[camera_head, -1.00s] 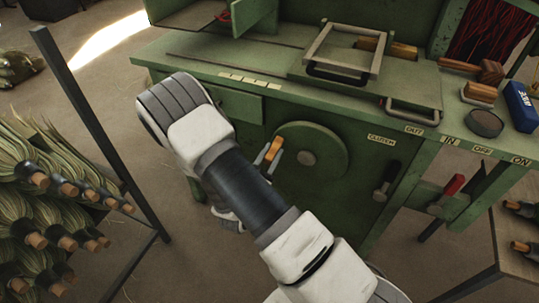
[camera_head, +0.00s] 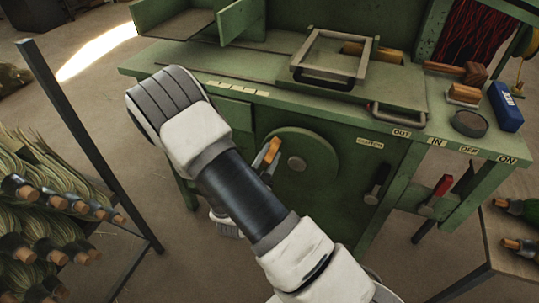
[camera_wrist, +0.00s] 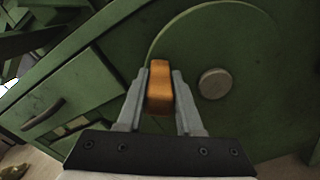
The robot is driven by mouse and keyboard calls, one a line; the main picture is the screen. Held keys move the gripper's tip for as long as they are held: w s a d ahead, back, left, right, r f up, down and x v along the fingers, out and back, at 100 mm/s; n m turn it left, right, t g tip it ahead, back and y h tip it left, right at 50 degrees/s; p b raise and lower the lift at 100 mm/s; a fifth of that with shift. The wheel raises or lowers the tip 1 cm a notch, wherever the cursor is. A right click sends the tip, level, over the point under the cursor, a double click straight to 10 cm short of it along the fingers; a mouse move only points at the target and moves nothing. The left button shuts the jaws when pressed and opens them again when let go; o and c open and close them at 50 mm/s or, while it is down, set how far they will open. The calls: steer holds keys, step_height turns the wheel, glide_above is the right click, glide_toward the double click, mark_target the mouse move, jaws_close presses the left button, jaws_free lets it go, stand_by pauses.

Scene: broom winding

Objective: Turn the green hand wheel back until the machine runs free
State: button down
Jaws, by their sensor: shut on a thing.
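The green hand wheel (camera_head: 310,172) is a round disc on the front of the green machine, with a pale round hub (camera_head: 296,163). In the wrist view the wheel (camera_wrist: 245,50) fills the right part of the picture and its hub (camera_wrist: 214,83) is right of the jaws. An orange-brown handle (camera_head: 272,149) stands at the wheel's left side. It also shows in the wrist view (camera_wrist: 160,88) between the two fingers. My gripper (camera_wrist: 160,80) is shut on this handle. My arm hides part of the machine front in the head view.
A black lever (camera_head: 378,184) by the CLUTCH label and a red-handled lever (camera_head: 436,194) are right of the wheel. On the bench top are a metal frame (camera_head: 335,58), a blue box (camera_head: 506,106) and a dark round tin (camera_head: 470,123). A rack of broom bundles (camera_head: 40,215) stands left.

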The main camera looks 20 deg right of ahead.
steer(key=c, duration=0.6)
jaws_free()
steer(key=shift+o, duration=0.2)
steer(key=p+v, duration=0.1)
steer(key=v, duration=1.6)
steer(key=shift+s+a+p, duration=0.15)
steer(key=shift+s+p, duration=0.05)
steer(key=shift+p, duration=0.1)
